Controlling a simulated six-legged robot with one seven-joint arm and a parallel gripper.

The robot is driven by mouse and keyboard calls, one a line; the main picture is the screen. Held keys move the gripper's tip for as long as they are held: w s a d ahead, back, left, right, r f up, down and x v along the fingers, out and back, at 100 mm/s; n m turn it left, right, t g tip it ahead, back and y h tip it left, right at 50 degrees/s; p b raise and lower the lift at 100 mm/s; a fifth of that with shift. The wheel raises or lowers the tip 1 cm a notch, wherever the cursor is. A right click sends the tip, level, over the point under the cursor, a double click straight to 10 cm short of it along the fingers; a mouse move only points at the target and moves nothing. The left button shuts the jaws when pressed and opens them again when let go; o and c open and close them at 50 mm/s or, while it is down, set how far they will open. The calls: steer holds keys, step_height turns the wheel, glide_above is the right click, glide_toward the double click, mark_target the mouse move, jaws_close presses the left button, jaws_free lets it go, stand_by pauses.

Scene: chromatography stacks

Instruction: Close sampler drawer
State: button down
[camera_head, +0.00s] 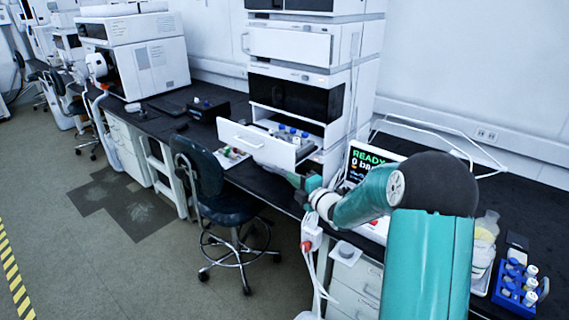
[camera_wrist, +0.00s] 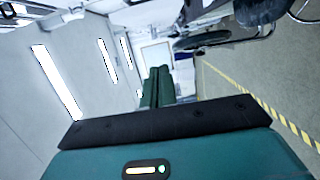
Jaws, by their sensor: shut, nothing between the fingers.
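The sampler drawer (camera_head: 256,146) is pulled out of the white chromatography stack (camera_head: 345,100). Its white front panel faces the chair side, with a handle on it. Several vials with blue and white caps (camera_head: 290,133) stand inside the drawer. My gripper (camera_head: 287,175) is just below the lower right end of the drawer front; I cannot tell whether it touches it. The wrist view shows my gripper's two green fingers (camera_wrist: 156,87) shut together with nothing between them. The drawer is not clearly seen in the wrist view.
An office chair (camera_head: 215,195) stands in front of the bench, left of my gripper. A tablet reading READY (camera_head: 368,160) stands right of the stack. A blue vial rack (camera_head: 517,285) is at the right. A small tray (camera_head: 230,157) lies left of the drawer. Open floor lies left.

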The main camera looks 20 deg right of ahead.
mark_target(288, 163)
steer(key=w, duration=0.8)
steer(key=shift+w, duration=0.3)
steer(key=shift+w+d, duration=0.2)
steer(key=shift+w, duration=0.15)
steer(key=shift+d, duration=0.15)
